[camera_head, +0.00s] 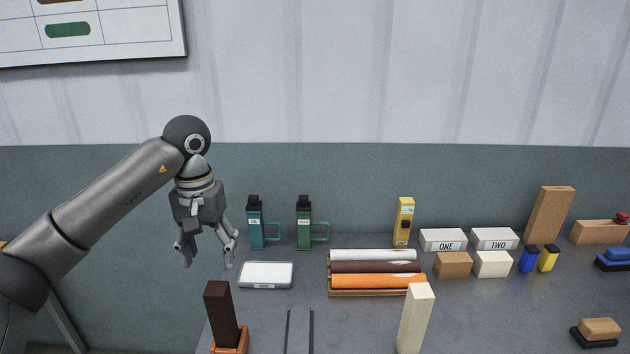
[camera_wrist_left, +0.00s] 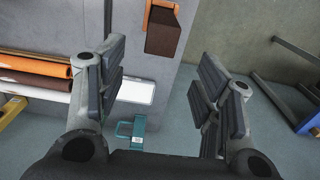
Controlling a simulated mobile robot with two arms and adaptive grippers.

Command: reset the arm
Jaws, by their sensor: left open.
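My left arm comes in from the left in the head view. Its gripper (camera_head: 207,252) hangs fingers down, past the left end of the grey table (camera_head: 370,320). The fingers are spread apart with nothing between them. In the left wrist view the same gripper (camera_wrist_left: 165,90) shows both fingers wide apart, with the table edge and the floor beyond. My right gripper does not show in either view.
Near the left edge stand a dark brown block (camera_head: 221,315), a white-topped case (camera_head: 265,275), a teal bottle (camera_head: 256,232) and a green one (camera_head: 304,232). Rolls (camera_head: 375,281) lie mid-table; a cream block (camera_head: 414,318) stands in front. Boxes (camera_head: 443,240) fill the right.

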